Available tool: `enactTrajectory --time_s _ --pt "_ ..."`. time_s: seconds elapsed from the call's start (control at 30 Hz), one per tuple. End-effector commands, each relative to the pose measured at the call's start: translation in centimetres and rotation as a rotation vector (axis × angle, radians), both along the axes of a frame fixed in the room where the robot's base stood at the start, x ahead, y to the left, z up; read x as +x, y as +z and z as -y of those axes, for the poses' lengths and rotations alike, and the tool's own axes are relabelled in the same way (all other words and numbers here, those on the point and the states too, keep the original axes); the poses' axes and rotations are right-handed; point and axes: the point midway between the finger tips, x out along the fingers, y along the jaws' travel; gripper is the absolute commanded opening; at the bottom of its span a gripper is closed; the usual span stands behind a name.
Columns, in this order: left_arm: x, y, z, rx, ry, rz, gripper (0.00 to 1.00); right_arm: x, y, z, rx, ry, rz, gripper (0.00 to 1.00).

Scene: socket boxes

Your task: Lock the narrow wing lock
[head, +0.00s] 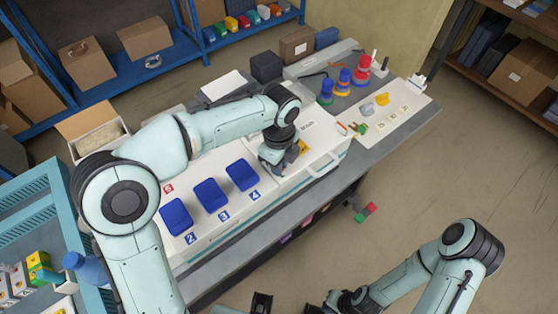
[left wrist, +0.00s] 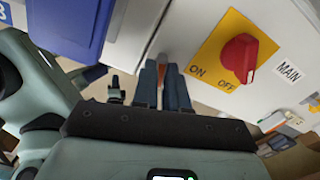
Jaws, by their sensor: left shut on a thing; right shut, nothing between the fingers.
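The white socket box (head: 318,150) lies on the long grey bench. My left gripper (head: 284,152) reaches down over its right part, beside the blue lid numbered 4 (head: 242,175). In the left wrist view the left fingers (left wrist: 164,85) are closed around a small orange piece (left wrist: 162,60) at the box's edge, which seems to be the narrow wing lock. Most of it is hidden by the fingers, so I cannot tell its turn. The red MAIN knob (left wrist: 239,55) on its yellow plate is just to the right. My right gripper (head: 290,303) is low at the bottom edge, partly cut off, shut and empty.
More blue lids, numbered 2 (head: 176,217) and 3 (head: 211,195), are along the box. Coloured plugs (head: 343,78) stand at the bench's far end. An open carton (head: 92,130) is behind the box. Open floor (head: 440,170) lies right of the bench.

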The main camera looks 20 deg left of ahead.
Motion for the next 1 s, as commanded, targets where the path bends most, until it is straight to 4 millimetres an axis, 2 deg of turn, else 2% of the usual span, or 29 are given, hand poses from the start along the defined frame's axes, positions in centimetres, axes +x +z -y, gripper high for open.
enactTrajectory --time_s 0.4,1.0 --pt "0.0 0.1 0.1 0.000 0.395 0.000 0.00 0.7 1.3 0.0 0.001 0.000 0.008 0.00" --pt "0.0 0.0 0.1 -0.001 0.956 0.001 0.00 1.1 1.9 0.0 0.000 0.000 0.012 0.00"
